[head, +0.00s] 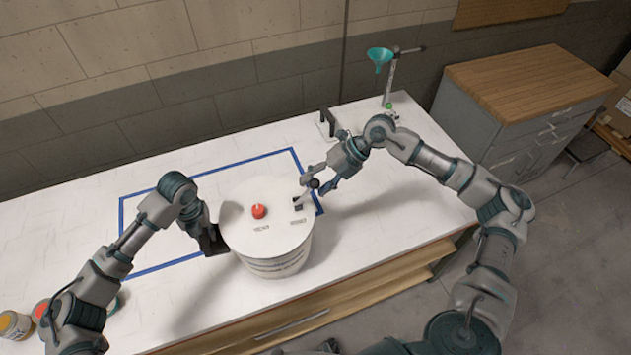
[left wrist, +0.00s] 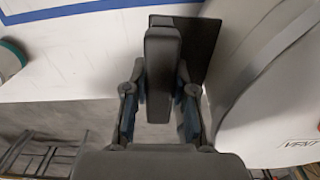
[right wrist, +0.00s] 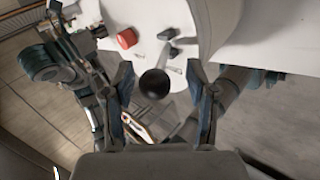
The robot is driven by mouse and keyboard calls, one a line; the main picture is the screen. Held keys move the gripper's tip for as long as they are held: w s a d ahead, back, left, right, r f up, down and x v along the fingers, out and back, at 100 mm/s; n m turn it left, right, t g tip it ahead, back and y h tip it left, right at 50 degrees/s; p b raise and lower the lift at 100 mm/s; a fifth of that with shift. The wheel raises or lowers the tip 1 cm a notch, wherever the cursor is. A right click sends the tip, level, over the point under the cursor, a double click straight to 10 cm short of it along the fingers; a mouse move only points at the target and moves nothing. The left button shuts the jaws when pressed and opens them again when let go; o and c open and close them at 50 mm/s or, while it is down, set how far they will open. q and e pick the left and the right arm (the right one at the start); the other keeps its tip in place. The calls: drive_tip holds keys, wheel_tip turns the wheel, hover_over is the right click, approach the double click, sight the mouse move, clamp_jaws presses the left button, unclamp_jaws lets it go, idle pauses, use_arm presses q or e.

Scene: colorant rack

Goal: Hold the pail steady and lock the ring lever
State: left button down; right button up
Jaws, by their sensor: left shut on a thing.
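The white pail (head: 273,265) stands on the table, its lid (head: 246,232) carrying a red cap (head: 259,211). My left gripper (head: 205,230) is at the pail's left side, shut on a black handle (left wrist: 162,70) with a flat dark plate behind it. Whether the handle is fixed to the pail is unclear. A dark lever bracket (head: 298,203) sits at the lid's right edge. In the right wrist view, the lever's black ball knob (right wrist: 154,84) shows between the spread fingers of my right gripper (right wrist: 158,82), which do not visibly touch it. In the head view, this gripper (head: 315,182) is beside the lid's right edge.
A blue tape outline (head: 208,172) marks the white table (head: 395,225). A stand with a teal funnel (head: 380,58) and a black bracket (head: 327,124) are behind my right arm. Paint cans (head: 14,325) are at the front left. A wood-topped cabinet (head: 530,80) stands at the right.

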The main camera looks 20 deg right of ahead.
drive_tip(key=shift+r, duration=0.1)
drive_tip(key=shift+d+r, duration=0.25)
drive_tip(key=shift+r, duration=0.05)
drive_tip(key=v, duration=1.1)
drive_tip(key=shift+d, duration=0.15)
use_arm(q)
drive_tip(key=c, duration=0.9)
unclamp_jaws()
drive_tip(key=shift+d, duration=0.1)
drive_tip(key=shift+o, duration=0.2)
use_arm(e)
drive_tip(key=shift+d+f, duration=0.1)
use_arm(q)
wheel_tip(320, 180, up, 12)
